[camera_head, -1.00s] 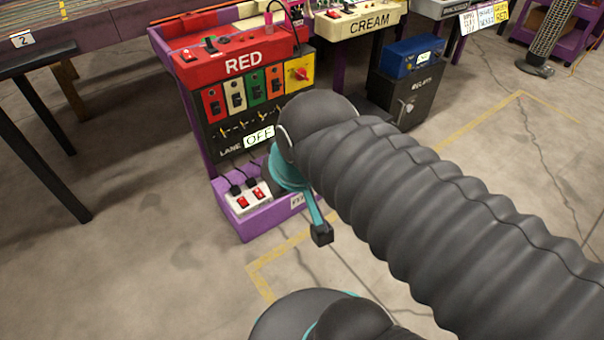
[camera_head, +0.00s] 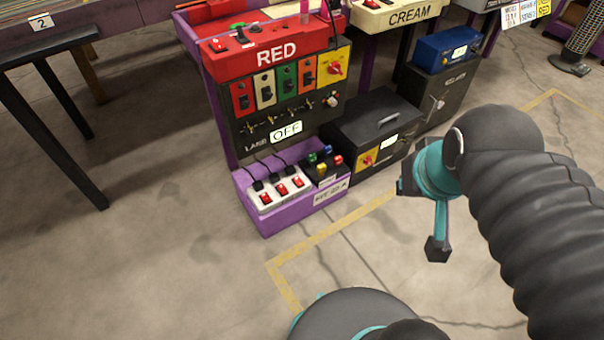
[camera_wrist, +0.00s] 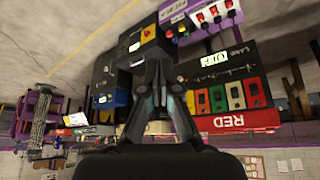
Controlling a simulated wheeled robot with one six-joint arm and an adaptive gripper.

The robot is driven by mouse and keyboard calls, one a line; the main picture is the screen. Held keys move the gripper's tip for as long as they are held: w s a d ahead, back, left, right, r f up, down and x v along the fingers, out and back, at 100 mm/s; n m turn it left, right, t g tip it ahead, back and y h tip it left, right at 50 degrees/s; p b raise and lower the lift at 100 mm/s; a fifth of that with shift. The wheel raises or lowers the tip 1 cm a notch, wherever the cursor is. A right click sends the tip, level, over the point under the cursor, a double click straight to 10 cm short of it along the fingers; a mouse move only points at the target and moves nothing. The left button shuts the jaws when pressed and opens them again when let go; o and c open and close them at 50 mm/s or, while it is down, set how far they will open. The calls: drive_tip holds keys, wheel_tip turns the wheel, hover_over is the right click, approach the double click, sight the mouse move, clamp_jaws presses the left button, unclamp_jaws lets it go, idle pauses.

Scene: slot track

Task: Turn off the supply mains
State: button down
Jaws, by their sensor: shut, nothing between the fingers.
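A black box (camera_head: 361,123) with a handle stands on the floor right of the red station. Its front has a yellow plate with a red rotary knob (camera_head: 368,160) and a small lit label. In the wrist view, which is upside down, this yellow plate (camera_wrist: 148,33) is just beyond the fingertips of my gripper (camera_wrist: 150,62). The gripper is shut and empty; I cannot tell whether it touches the box. A second yellow plate with a red knob (camera_head: 333,66) is on the red station's upper right. Which way either knob points is too small to tell.
The red station (camera_head: 277,57) shows a lane sign reading OFF (camera_head: 286,132). A purple tray (camera_head: 267,217) below holds a strip of red switches (camera_head: 280,190) and a box of coloured buttons (camera_head: 324,165). A blue-topped black cabinet (camera_head: 437,95) stands behind right. The front floor is clear.

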drive_tip(key=w+a+f+n+g+b, duration=0.1)
drive_tip(key=w+a+f+n+b, duration=0.15)
drive_tip(key=w+n, duration=0.65)
drive_tip(key=n+g+y+b, duration=0.1)
drive_tip(key=n+g+b, duration=0.3)
drive_tip(key=n, duration=1.2)
hover_over(297, 178)
drive_tip(key=s+d, duration=0.2)
drive_tip(key=s, duration=0.1)
wheel_tip(297, 178, down, 29)
drive_tip(key=t, duration=0.1)
drive_tip(key=f, duration=0.4)
drive_tip(key=w+a+f+b, duration=0.1)
drive_tip(key=f, duration=0.4)
drive_tip(key=w+f+b, duration=0.1)
drive_tip(key=f, duration=0.3)
drive_tip(key=shift+w+a+f, duration=0.25)
drive_tip(key=shift+a+f, duration=0.05)
drive_tip(key=shift+a, duration=0.05)
